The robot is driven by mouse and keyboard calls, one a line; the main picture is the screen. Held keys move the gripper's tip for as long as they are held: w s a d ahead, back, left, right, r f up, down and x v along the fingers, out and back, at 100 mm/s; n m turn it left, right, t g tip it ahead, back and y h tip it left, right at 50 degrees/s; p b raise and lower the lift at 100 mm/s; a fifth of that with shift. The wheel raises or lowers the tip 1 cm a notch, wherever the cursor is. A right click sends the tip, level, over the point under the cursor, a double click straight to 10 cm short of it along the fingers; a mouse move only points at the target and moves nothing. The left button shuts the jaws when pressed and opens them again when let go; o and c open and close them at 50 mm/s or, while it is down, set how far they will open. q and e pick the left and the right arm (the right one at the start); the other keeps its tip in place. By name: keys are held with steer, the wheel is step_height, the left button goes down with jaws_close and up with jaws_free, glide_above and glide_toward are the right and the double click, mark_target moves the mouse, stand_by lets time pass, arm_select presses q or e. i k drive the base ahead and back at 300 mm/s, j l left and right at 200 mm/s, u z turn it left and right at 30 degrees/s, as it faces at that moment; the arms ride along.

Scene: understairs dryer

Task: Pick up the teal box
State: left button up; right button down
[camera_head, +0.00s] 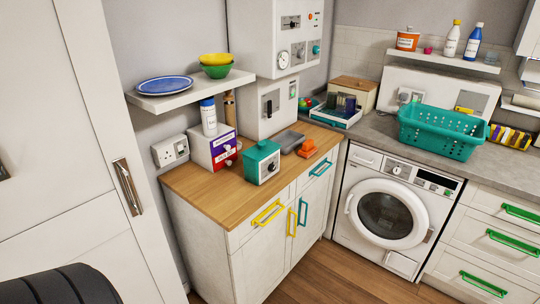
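The teal box (262,157) stands upright on the wooden countertop (196,187), near its front edge. Neither of my grippers shows in the head view, and nothing is holding the teal box.
A shelf (190,92) with a blue plate and stacked bowls overhangs the counter's left back. A teal basket (440,131) sits on the grey worktop above the washing machine (387,213). Wooden floor lies in front.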

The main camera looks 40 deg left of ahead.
mark_target(258, 173)
steer(key=i+l+u, duration=0.15)
steer(key=u, duration=0.3)
steer(key=i+l+u, duration=0.1)
steer(key=u, duration=0.35)
steer(key=i+l+u, duration=0.1)
steer(key=l+u, duration=0.15)
steer(key=u, duration=0.2)
steer(key=l+u, duration=0.25)
steer(key=u, duration=0.2)
